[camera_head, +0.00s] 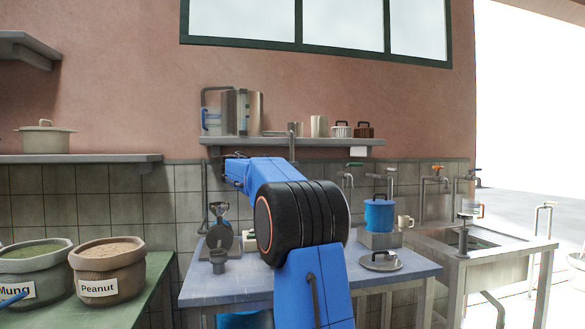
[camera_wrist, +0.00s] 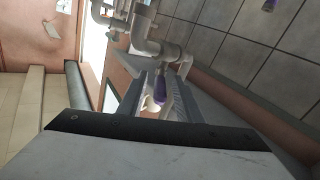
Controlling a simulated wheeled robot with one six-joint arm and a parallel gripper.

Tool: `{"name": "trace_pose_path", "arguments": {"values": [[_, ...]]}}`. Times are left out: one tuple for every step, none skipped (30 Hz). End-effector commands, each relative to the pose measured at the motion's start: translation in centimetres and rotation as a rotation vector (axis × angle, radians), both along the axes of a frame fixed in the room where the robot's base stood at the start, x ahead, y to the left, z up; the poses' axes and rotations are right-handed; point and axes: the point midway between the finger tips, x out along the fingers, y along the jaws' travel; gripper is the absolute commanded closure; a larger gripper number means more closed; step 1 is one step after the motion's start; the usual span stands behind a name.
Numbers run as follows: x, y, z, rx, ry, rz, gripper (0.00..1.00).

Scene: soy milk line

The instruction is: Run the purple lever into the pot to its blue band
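No pot with a clear blue band is identifiable.
Wall taps (camera_head: 345,178) and a sink (camera_head: 475,246) are to the right. A shelf (camera_head: 290,141) with vessels hangs above my arm.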

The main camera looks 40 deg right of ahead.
Motion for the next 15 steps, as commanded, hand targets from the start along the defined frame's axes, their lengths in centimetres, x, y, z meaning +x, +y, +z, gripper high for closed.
{"name": "trace_pose_path", "arguments": {"values": [[0.0,-0.8,-0.1,0.0,0.001,-0.002,0.68],[0.1,-1.2,-0.1,0.001,0.001,-0.001,0.68],[0.2,-1.7,-0.1,0.001,0.001,-0.001,0.68],[0.2,-2.0,-0.1,0.001,0.0,-0.001,0.68],[0.2,-2.3,0.0,0.001,0.0,-0.001,0.68],[0.2,-2.6,0.0,0.001,0.001,-0.001,0.68],[0.3,-2.8,0.0,0.0,0.001,-0.001,0.68],[0.3,-3.0,0.0,0.0,0.001,0.0,0.68],[0.3,-3.1,0.0,0.0,0.001,0.0,0.68],[0.3,-3.3,0.0,0.0,0.001,0.0,0.68],[0.3,-3.3,0.0,0.0,0.001,0.0,0.68],[0.3,-3.4,0.0,0.0,0.001,0.0,0.68],[0.3,-3.4,0.0,0.0,0.001,0.0,0.68],[0.3,-3.4,0.0,0.0,0.001,0.001,0.68],[0.3,-3.4,0.0,0.0,0.001,0.001,0.68]]}}
